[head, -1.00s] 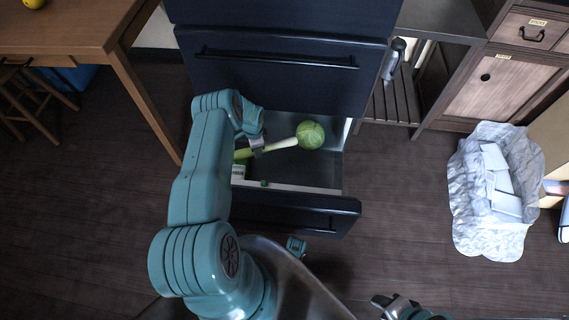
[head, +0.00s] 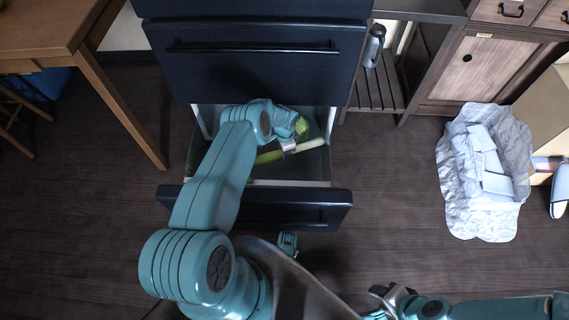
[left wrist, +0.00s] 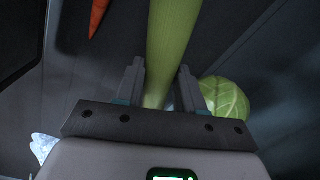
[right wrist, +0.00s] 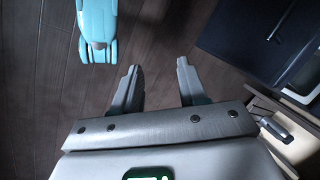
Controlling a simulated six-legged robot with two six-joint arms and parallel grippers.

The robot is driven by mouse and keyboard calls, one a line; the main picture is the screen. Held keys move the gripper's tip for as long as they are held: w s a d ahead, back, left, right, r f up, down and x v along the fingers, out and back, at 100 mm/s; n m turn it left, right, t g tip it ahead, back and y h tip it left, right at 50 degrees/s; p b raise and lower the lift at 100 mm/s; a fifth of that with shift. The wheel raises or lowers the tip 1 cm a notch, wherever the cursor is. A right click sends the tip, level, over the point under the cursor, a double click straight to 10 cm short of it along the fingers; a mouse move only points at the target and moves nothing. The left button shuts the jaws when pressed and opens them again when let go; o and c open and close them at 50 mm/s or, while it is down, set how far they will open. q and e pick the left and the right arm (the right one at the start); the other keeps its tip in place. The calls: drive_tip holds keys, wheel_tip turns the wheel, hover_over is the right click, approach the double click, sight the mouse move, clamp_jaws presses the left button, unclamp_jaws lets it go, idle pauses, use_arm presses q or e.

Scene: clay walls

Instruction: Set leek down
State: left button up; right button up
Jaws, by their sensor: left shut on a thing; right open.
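The leek (head: 268,157), with a green end and a pale end, is gripped across its length by my left gripper (head: 288,146) over the open drawer. In the left wrist view the leek (left wrist: 172,45) runs between the two fingers of that gripper (left wrist: 160,68). I cannot tell whether it touches the drawer floor. A green cabbage (head: 302,119) is in the drawer, partly hidden behind my left gripper; it also shows in the left wrist view (left wrist: 226,98). My right gripper (right wrist: 157,72) is open and empty over the floor, away from the drawer.
The pulled-out drawer (head: 250,211) belongs to a dark blue fridge (head: 260,70). A carrot (left wrist: 97,17) shows in the left wrist view. A wooden table (head: 45,35) stands at left, a slatted shelf (head: 378,90) and cabinet at right.

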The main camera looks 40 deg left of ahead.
use_arm(q)
wheel_tip(320, 180, down, 6)
drive_tip(key=shift+w+r+b, duration=0.1)
drive_tip(key=shift+r+b, duration=0.05)
drive_tip(key=shift+b, duration=1)
drive_tip(key=shift+f+b, duration=1.4)
drive_tip(key=shift+f, duration=0.6)
drive_tip(key=o, duration=1.1)
drive_tip(key=shift+o, duration=0.2)
use_arm(e)
drive_tip(key=shift+t, duration=0.3)
drive_tip(key=f, duration=0.1)
drive_tip(key=w+f, duration=0.1)
drive_tip(key=f, duration=0.1)
drive_tip(key=d+f, duration=0.1)
drive_tip(key=f, duration=0.1)
drive_tip(key=shift+w+f, duration=0.15)
drive_tip(key=shift+w, duration=0.05)
use_arm(q)
drive_tip(key=shift+r, duration=0.2)
wheel_tip(320, 180, up, 11)
drive_tip(key=p, duration=0.7)
drive_tip(key=shift+r, duration=0.45)
use_arm(e)
wheel_tip(320, 180, up, 6)
drive_tip(key=s+a, duration=0.1)
drive_tip(key=shift+s+r+g, duration=0.25)
drive_tip(key=shift+s+g, duration=0.1)
drive_tip(key=shift+g, duration=0.05)
drive_tip(key=shift+a, duration=0.1)
